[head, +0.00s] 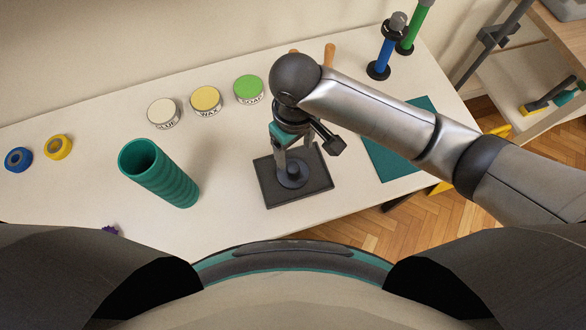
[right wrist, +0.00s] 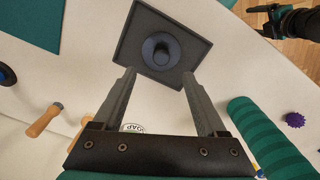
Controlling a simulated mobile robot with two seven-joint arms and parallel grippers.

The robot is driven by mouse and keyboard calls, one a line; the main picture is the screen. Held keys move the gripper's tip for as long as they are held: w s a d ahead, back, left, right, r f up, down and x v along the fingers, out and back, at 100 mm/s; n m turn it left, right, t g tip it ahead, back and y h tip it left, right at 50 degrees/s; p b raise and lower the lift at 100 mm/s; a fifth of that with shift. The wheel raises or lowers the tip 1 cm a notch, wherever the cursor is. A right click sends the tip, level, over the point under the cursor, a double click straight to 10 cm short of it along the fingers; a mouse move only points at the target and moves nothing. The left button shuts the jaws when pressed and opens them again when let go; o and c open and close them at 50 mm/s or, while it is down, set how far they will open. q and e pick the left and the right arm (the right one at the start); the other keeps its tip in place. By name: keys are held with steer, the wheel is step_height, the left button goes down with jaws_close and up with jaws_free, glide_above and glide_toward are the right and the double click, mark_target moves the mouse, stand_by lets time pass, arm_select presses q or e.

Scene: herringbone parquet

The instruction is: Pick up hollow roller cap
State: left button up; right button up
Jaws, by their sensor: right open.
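The dark grey roller cap (head: 290,180) has a round flange and a raised neck. It stands on a black square tray (head: 320,190) on the table. In the right wrist view the cap (right wrist: 160,48) shows a dark opening at its top. My right gripper (head: 295,163) points down over the tray, open, with its fingers on either side of the cap's neck in the head view. In the right wrist view the fingertips (right wrist: 158,75) are apart with nothing between them. What seems to be my left gripper (right wrist: 285,20) shows at the top right; its jaws are unclear.
A ribbed teal tube (head: 160,175) stands left of the tray. Tins (head: 206,101) line the back, with yellow (head: 58,147) and blue (head: 18,159) rings far left. A teal mat (head: 395,165) lies right. Blue (head: 385,55) and green (head: 414,28) posts stand behind.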

mark_target(293, 167)
step_height(293, 167, down, 3)
steer(key=shift+f, duration=0.1)
steer(key=f+b, duration=0.2)
steer(key=f, duration=0.3)
steer(key=shift+a+f, duration=0.1)
steer(key=shift+a, duration=0.1)
steer(key=shift+c, duration=0.3)
jaws_close()
